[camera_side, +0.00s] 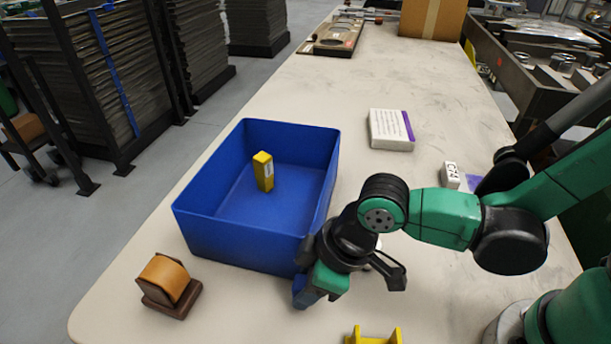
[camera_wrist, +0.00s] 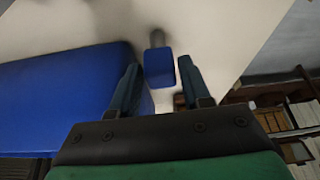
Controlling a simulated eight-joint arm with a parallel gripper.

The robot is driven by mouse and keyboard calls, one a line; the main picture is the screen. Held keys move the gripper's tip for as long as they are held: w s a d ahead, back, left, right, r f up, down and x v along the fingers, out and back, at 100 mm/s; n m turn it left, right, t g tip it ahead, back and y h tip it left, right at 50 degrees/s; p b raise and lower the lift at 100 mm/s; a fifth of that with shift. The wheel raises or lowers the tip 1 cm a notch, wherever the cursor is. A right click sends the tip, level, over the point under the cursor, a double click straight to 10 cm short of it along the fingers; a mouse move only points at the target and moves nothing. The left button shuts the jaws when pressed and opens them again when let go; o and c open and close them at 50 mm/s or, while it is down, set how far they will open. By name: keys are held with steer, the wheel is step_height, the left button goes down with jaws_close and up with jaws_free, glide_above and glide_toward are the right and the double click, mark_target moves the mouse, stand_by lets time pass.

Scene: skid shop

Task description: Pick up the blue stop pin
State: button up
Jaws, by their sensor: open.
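The blue stop pin (camera_wrist: 160,70) shows in the wrist view as a blue block with a grey shank (camera_wrist: 157,38) at its far end. My gripper (camera_wrist: 159,82) is open, with one finger on each side of the blue block. A gap shows at each side; I cannot tell whether the fingers are level with the block or above it. In the side view my gripper (camera_side: 350,285) is low over the table, just right of the blue bin's near corner. There the pin is not clearly told apart from the gripper.
The blue bin (camera_side: 205,235) holds a yellow block (camera_side: 264,172) and stands close beside my gripper. A wooden block with an orange top (camera_side: 168,284) and a yellow part (camera_side: 372,336) lie near the front. A white box (camera_side: 391,130) and a small white block (camera_side: 450,175) stand behind.

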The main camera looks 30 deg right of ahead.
steer(key=shift+a+f, duration=0.1)
steer(key=shift+f, duration=0.3)
steer(key=shift+w, duration=0.1)
jaws_close()
steer(key=shift+r, duration=0.15)
